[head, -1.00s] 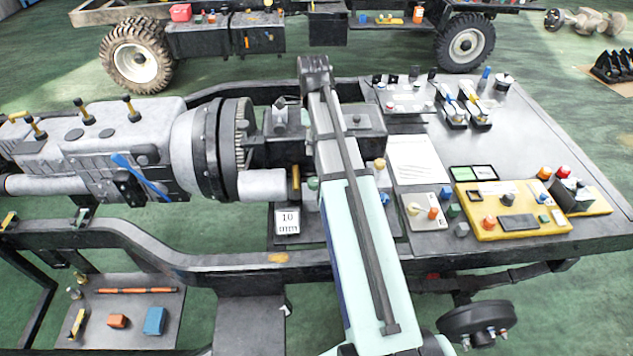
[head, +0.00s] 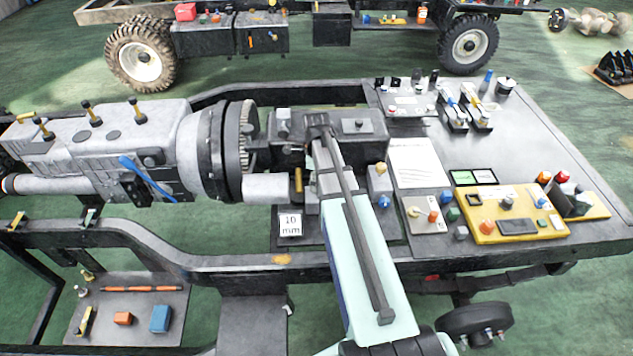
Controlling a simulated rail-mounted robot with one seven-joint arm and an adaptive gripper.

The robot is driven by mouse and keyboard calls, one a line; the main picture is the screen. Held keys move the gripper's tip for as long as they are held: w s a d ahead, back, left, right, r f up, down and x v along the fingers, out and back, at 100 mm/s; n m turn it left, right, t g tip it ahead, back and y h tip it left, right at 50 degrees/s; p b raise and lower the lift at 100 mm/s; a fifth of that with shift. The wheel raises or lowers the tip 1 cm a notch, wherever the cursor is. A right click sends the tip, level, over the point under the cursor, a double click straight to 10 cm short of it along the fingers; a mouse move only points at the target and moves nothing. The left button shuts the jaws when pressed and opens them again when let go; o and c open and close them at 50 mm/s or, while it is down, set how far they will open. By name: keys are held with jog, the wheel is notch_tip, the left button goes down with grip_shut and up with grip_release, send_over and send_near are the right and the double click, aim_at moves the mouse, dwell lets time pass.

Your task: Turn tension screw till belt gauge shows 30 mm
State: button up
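The belt gauge is a small white sign (head: 290,225) on a dark plate at the front of the chassis. Its text seems to read 10 mm, but it is blurred. A short upright yellow-brown pin (head: 298,180) stands just behind it. I cannot tell whether this is the tension screw, which may be hidden behind my arm. My pale green arm reaches up from the bottom right, and its dark far end (head: 318,130) is over the dark block behind the gauge. My gripper's fingers cannot be made out, so neither their opening nor any contact shows.
A grey engine and gearbox (head: 110,150) with a toothed flywheel lies left of the arm. Right of it, a grey bench top (head: 520,130) holds a paper sheet (head: 415,162) and a yellow control panel (head: 515,225). A small lower tray (head: 130,310) is at bottom left.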

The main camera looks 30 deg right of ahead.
jog(key=shift+f, duration=1.25)
jog(key=c, duration=1.1)
jog(key=shift+c, duration=0.2)
jog(key=shift+n, duration=0.3)
